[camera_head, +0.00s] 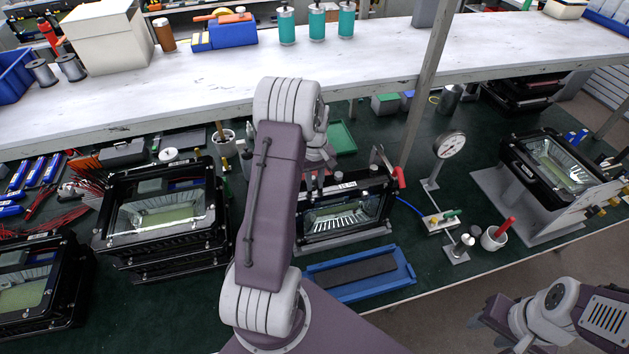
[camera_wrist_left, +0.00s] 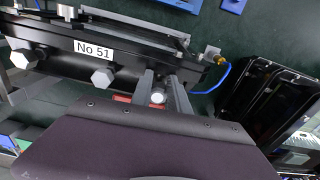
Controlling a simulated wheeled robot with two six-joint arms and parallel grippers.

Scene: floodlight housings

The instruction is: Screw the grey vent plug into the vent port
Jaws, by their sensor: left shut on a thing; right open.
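The black floodlight housing (camera_head: 345,215) stands in the middle of the green bench, partly behind my left arm. In the left wrist view its side (camera_wrist_left: 60,42) carries a "No 51" label and two pale hex fittings. My left gripper (camera_wrist_left: 162,90) is shut at this side, to the right of the label. Between its fingertips shows a small pale round end, apparently the grey vent plug (camera_wrist_left: 157,97). The vent port is hidden, and I cannot tell whether the plug touches it. In the head view my left gripper (camera_head: 318,178) is mostly hidden. My right gripper (camera_head: 492,322) is open at the lower right, off the bench.
A blue tray (camera_head: 395,279) with a dark pad lies in front of the housing. A dial gauge stand (camera_head: 449,147), a blue hose and a cup (camera_head: 494,240) stand to its right. Stacked housings (camera_head: 165,225) are on the left. A white shelf (camera_head: 375,60) spans behind, with a post.

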